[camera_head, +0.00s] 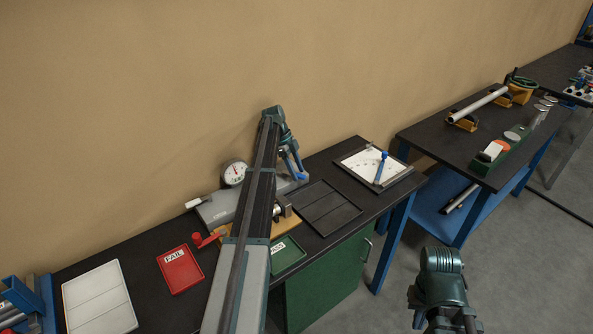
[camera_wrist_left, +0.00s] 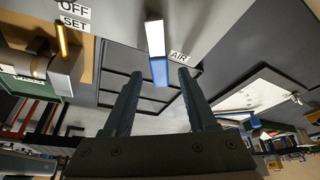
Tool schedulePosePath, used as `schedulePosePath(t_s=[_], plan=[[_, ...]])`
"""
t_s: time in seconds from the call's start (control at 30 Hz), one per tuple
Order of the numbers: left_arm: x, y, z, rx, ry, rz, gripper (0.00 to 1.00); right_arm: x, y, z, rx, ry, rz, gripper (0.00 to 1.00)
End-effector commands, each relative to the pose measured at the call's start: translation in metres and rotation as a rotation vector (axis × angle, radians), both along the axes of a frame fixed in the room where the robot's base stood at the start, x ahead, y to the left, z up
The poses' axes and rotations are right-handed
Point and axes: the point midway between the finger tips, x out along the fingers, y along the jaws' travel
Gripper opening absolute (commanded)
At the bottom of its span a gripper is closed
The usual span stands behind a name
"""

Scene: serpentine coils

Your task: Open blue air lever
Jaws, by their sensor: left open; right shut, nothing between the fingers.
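The blue air lever (camera_head: 301,177) sits at the right end of the grey test fixture (camera_head: 216,208). In the left wrist view the lever (camera_wrist_left: 159,72) shows a white part and a blue end, beside the AIR label (camera_wrist_left: 179,57). My left gripper (camera_head: 293,164) is open, close to the lever. In its wrist view the fingertips (camera_wrist_left: 161,76) appear on either side of the blue end; contact is not visible. My left arm hides the middle of the fixture. My right gripper (camera_head: 443,324) is shut and empty at the bottom edge, away from the bench.
A gauge (camera_head: 234,173) stands behind the fixture. A red FAIL tray (camera_head: 180,269), a green tray (camera_head: 287,254), a dark divided tray (camera_head: 326,207) and a clipboard (camera_head: 357,163) with a blue-handled tool lie on the bench. A second bench (camera_head: 440,134) stands right.

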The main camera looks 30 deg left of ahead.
Motion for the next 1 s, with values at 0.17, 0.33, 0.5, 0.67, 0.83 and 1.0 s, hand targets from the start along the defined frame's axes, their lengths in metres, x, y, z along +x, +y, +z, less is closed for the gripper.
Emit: schedulePosePath(t_s=[0.17, 0.33, 0.5, 0.67, 0.83, 1.0], plan=[[0.0, 0.0, 0.002, 0.0, 0.0, 0.0, 0.57, 0.0, 0.0, 0.002, 0.0, 0.0, 0.0, 0.0], [0.0, 0.0, 0.01, 0.0, 0.0, 0.0, 0.57, 0.0, 0.0, 0.01, 0.0, 0.0, 0.0, 0.0], [0.0, 0.0, 0.028, 0.0, 0.0, 0.0, 0.57, 0.0, 0.0, 0.028, 0.0, 0.0, -0.002, 0.0], [-0.015, -0.009, 0.038, 0.0, 0.0, 0.0, 0.57, 0.0, 0.0, 0.038, 0.001, 0.0, -0.006, 0.0], [-0.051, -0.031, 0.041, 0.0, 0.0, 0.0, 0.57, 0.0, 0.0, 0.041, 0.001, 0.0, -0.006, 0.0], [-0.085, -0.053, 0.045, 0.0, 0.0, 0.0, 0.57, 0.0, 0.0, 0.045, 0.001, 0.0, -0.007, 0.0]])
